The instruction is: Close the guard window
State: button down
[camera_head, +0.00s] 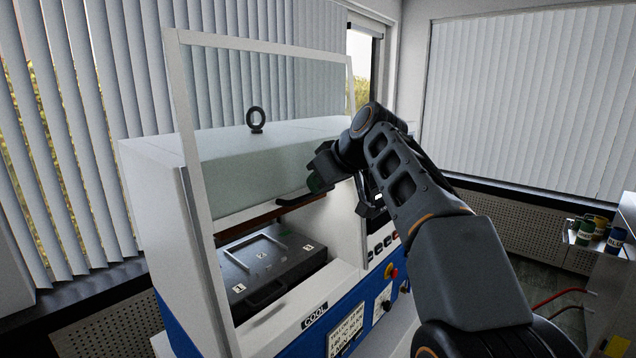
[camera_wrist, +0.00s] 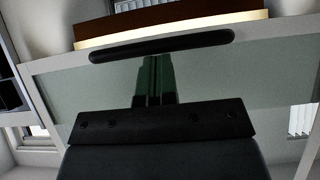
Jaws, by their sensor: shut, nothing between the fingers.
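The guard window (camera_head: 262,165) is a clear panel in a white frame, raised on the front of the white press, with its lower edge above the open chamber. Its black bar handle (camera_head: 302,198) is on that lower edge and spans the top of the wrist view (camera_wrist: 160,46). My gripper (camera_head: 316,184) is in front of the panel by the handle, its fingers shut and empty. In the wrist view, the dark fingertips (camera_wrist: 155,66) end close to the handle's middle; I cannot tell whether they touch it.
The chamber below holds a dark plate (camera_head: 268,266) with numbered labels. The press's front panel has a red knob (camera_head: 391,270) and buttons. A shelf with several cans (camera_head: 586,232) stands at the far right. Window blinds are behind.

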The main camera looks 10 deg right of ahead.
jog(key=s+d+f+b, duration=0.1)
jog(key=s+f+b, duration=0.1)
jog(key=f+b, duration=1.2)
jog(key=s+d+f+b, duration=0.1)
jog(key=f+b, duration=1.4)
jog(key=f, duration=0.2)
jog(key=shift+s+d+f, duration=0.25)
jog(key=shift+s+f, duration=0.1)
jog(key=shift+s, duration=0.05)
